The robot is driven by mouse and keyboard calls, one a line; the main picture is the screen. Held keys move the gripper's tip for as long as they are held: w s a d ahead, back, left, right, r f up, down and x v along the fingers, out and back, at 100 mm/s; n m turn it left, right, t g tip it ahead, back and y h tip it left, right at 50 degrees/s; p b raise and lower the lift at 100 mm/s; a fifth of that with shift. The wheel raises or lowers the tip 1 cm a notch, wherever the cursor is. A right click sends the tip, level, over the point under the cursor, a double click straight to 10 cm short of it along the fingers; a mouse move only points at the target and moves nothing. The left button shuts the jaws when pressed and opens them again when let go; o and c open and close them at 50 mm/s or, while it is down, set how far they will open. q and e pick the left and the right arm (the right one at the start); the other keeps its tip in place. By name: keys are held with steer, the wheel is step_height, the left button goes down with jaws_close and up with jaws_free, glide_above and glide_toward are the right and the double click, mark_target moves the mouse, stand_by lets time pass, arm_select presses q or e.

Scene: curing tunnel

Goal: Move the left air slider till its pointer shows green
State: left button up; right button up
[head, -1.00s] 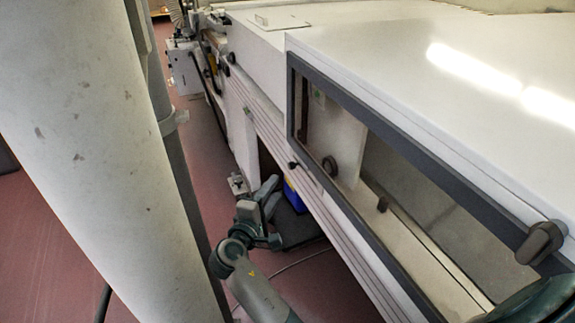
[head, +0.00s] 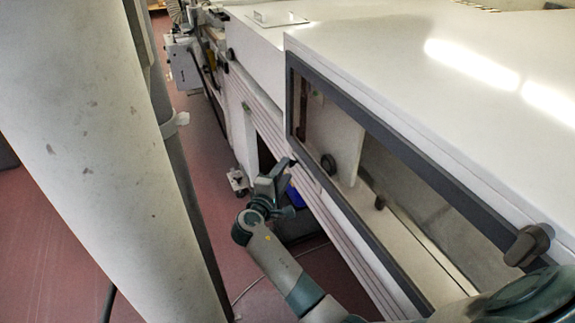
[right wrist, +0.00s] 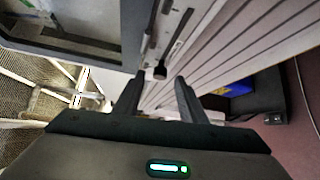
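My right gripper (head: 282,187) is beside the machine's side, below the left end of the dark-framed window. In the right wrist view my right gripper (right wrist: 157,79) is open, with its two dark fingers apart. A small black slider knob (right wrist: 160,72) shows between and just beyond the fingertips, on a slotted light strip (right wrist: 172,35). No contact with it can be made out. In the head view the knob (head: 292,162) is a dark spot near the upper fingertip. I cannot make out a pointer or its colour. My left gripper is not in view.
The dark window frame (head: 420,172) runs along the white machine, with a dark handle (head: 528,245) at its right. A blue object (right wrist: 238,88) lies under the machine. A thick pale column fills the left.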

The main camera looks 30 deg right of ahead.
mark_target(293, 163)
steer(key=x, duration=0.3)
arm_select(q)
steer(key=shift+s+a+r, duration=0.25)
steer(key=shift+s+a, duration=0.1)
